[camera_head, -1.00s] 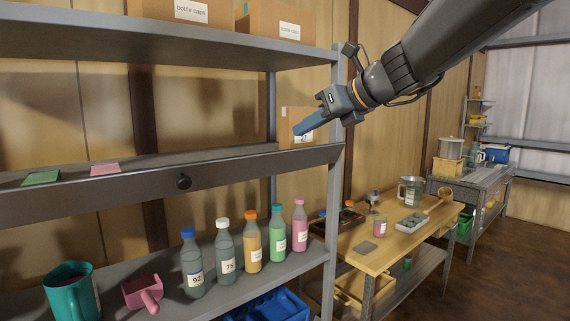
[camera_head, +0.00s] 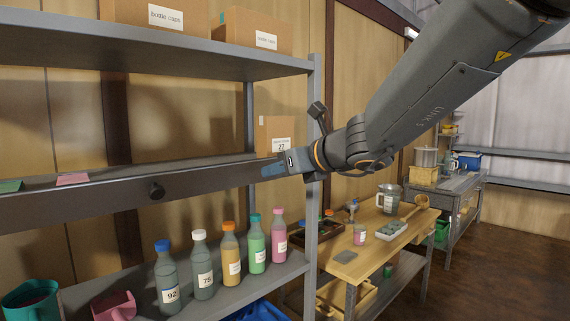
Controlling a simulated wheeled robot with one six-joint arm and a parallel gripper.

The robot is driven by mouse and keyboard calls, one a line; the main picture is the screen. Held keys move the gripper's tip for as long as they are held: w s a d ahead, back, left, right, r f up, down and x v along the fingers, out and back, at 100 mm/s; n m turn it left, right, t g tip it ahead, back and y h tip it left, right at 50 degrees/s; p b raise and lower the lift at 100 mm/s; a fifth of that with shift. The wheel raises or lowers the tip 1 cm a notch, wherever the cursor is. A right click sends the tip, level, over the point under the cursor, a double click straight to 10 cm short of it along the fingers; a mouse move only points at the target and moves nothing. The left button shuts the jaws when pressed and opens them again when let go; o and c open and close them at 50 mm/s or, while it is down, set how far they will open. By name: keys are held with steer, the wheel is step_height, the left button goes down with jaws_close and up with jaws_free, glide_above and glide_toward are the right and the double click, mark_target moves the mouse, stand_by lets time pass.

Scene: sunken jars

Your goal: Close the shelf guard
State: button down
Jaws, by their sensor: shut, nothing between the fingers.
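The shelf guard (camera_head: 110,200) is a long dark grey bar with a round black knob (camera_head: 156,191). It runs along the front of the middle shelf, above the row of bottles. The gripper is well to the right of the knob.
Several capped bottles (camera_head: 229,255) stand on the lower shelf, with a teal mug (camera_head: 32,300) and a pink scoop (camera_head: 115,307) to their left. Labelled cardboard boxes (camera_head: 172,20) sit on top. A wooden table (camera_head: 370,257) stands right; the floor (camera_head: 500,250) beyond is clear.

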steer(key=shift+w+a+r+p, duration=0.35)
steer(key=shift+w+a+p, duration=0.2)
steer(key=shift+w+a, duration=0.3)
steer(key=shift+w+a+r+p, duration=0.35)
steer(key=shift+w+a+p, duration=0.3)
steer(key=shift+w, duration=0.25)
steer(key=w+a+r, duration=0.2)
steer(key=w+a, duration=0.1)
steer(key=shift+w+r+b, duration=0.25)
steer(key=shift+r+b, duration=0.05)
steer(key=shift+b, duration=0.1)
